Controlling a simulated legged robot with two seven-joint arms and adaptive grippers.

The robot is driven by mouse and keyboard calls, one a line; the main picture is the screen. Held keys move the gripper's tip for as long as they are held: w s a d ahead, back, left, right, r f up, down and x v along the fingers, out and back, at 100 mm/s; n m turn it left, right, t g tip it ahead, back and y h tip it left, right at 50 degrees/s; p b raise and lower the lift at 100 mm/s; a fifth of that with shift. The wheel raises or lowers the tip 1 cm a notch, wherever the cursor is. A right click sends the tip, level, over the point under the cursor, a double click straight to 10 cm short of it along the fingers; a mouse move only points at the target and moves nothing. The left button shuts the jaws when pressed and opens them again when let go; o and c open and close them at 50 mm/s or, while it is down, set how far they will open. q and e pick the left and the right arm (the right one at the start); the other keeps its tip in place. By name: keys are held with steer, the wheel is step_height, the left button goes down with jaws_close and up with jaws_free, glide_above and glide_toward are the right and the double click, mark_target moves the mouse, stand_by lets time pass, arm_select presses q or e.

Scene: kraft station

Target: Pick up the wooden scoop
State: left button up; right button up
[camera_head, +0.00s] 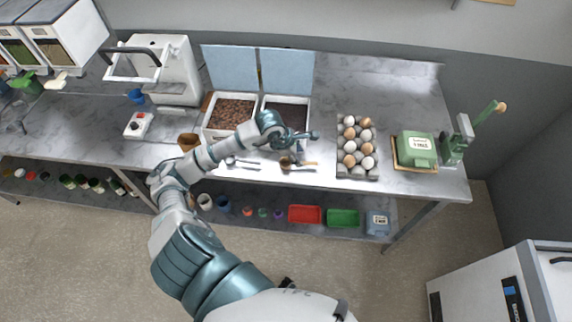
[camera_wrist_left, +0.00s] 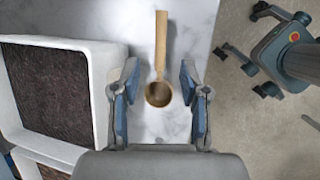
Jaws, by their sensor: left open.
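The wooden scoop (camera_head: 286,162) lies on the grey marbled worktop near its front edge, with its handle pointing right. In the left wrist view the scoop (camera_wrist_left: 160,50) shows a round bowl between my fingers, with its straight handle reaching away beyond them. My left gripper (camera_head: 300,137) hovers over the worktop by the scoop. In the left wrist view the gripper (camera_wrist_left: 160,78) is open, with one finger on each side of the bowl and nothing held. Whether the fingers are at the scoop's height is hard to tell. My right gripper is not in view.
Two open bins, one with brown pellets (camera_head: 232,112) and one with dark contents, stand behind the gripper. Metal spoons (camera_head: 242,162) lie left of the scoop. An egg tray (camera_head: 343,168) and a green box (camera_head: 416,148) stand to the right.

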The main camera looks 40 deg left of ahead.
arm_select(q)
steer(key=shift+w+a+f, duration=0.2)
steer(key=shift+w+f, duration=0.05)
steer(key=shift+f, duration=0.5)
steer(key=x, duration=0.3)
steer(key=p+x, duration=0.1)
steer(key=x, duration=0.1)
steer(key=shift+s+d+f, duration=0.1)
steer(key=shift+d, duration=0.25)
steer(key=shift+a, duration=0.3)
jaws_close()
steer(key=shift+a, duration=0.1)
